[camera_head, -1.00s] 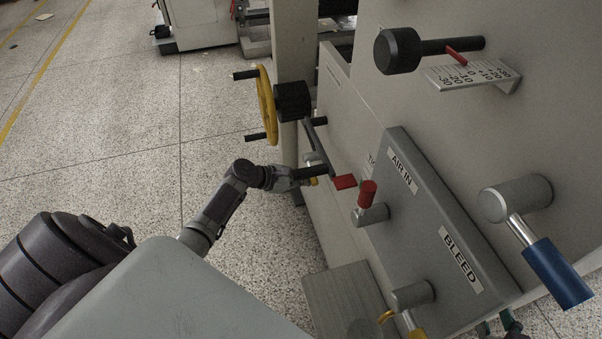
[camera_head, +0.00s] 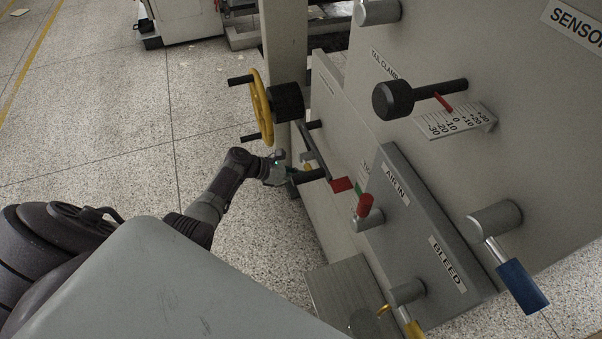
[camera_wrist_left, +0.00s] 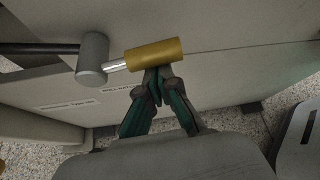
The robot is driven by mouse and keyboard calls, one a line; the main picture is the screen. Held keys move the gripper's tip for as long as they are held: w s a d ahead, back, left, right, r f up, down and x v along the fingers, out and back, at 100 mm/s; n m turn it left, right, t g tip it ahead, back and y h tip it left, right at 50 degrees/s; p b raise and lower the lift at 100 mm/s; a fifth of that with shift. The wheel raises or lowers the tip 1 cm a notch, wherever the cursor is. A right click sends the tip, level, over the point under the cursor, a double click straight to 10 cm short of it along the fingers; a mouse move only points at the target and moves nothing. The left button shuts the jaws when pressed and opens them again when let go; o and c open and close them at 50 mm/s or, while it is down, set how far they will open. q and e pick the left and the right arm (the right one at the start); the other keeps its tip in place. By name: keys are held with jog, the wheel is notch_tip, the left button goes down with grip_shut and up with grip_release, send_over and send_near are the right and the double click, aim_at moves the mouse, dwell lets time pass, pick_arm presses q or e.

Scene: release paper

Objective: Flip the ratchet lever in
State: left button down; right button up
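A lever with a yellow cylindrical handle (camera_wrist_left: 155,55), a short silver shaft and a grey hub (camera_wrist_left: 92,58) sits on the machine's side in the left wrist view. I take it to be the ratchet lever. The handle points right and slightly up. My left gripper (camera_wrist_left: 157,75) has its fingertips together, at the lower edge of the handle; I cannot tell whether they touch it. My right gripper is not in view.
A yellow handwheel (camera_head: 262,107) stands above my left gripper. A black bar (camera_head: 308,176), a red-tipped lever (camera_head: 341,184) and the grey AIR IN/BLEED box (camera_head: 415,225) are to its right. A blue-handled lever (camera_head: 522,286) is farther right. Speckled floor (camera_head: 120,120) is open at left.

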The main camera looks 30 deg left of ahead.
pick_arm(q)
jog(key=r+n+h, duration=0.1)
jog(key=r+n+g+h, duration=0.1)
jog(key=w+a+r+n, duration=0.1)
jog(key=r, duration=0.1)
jog(key=shift+h, duration=0.4)
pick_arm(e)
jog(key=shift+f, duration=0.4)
pick_arm(q)
jog(key=shift+r+g, duration=0.1)
jog(key=shift+g, duration=0.2)
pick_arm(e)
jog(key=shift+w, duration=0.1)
